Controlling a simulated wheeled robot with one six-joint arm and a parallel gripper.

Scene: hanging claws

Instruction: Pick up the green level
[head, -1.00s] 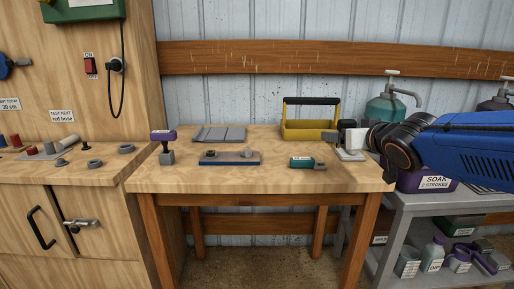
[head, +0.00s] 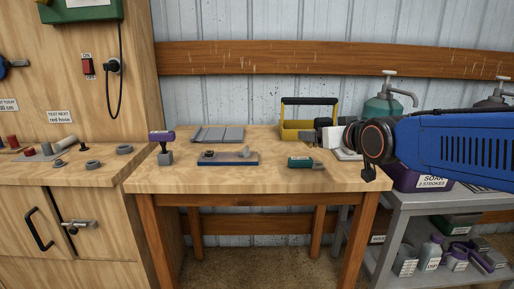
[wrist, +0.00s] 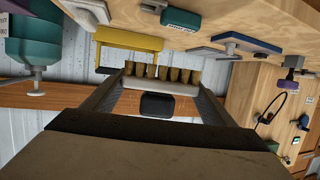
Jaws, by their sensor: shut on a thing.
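A small green block with a white label (head: 301,162) and a grey end lies on the wooden table, near the front right. It also shows in the wrist view (wrist: 183,18). I cannot read its label or tell surely that it is the level. My gripper (head: 318,138) is above the table's back right, in front of the yellow toolbox and apart from the green block. In the wrist view my gripper (wrist: 160,88) is shut on a white brush-like bar (wrist: 160,86) with several brown tufts. A black rounded part (wrist: 157,105) shows beside the bar.
The yellow toolbox (head: 296,133) stands at the table's back. A teal pump bottle (head: 385,106) stands right. The table's front middle is clear.

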